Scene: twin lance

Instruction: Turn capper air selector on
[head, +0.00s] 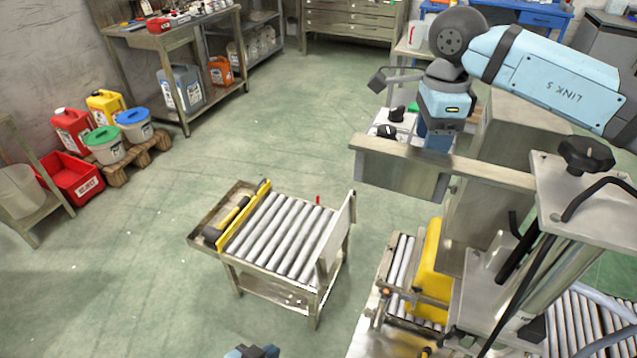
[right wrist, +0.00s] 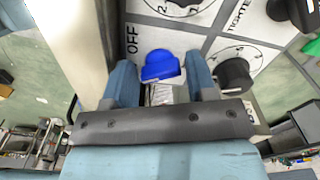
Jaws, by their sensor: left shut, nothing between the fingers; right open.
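The capper air selector appears to be the blue knob (right wrist: 160,65) on a white panel (right wrist: 205,14) in the right wrist view, with the word OFF printed beside it on the left. Which way the knob points I cannot tell for certain. My right gripper (right wrist: 161,72) is open, one finger on each side of the blue knob; whether they touch it is unclear. In the head view the right gripper (head: 440,118) is over the panel box and the blue knob is hidden. My left gripper (head: 251,352) is shut and empty, only partly showing at the bottom edge.
Black knobs (right wrist: 236,74) with dials sit close to the right finger; black knobs (head: 387,131) also show in the head view. A roller cart (head: 285,235) stands left of the machine, with open floor beyond.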

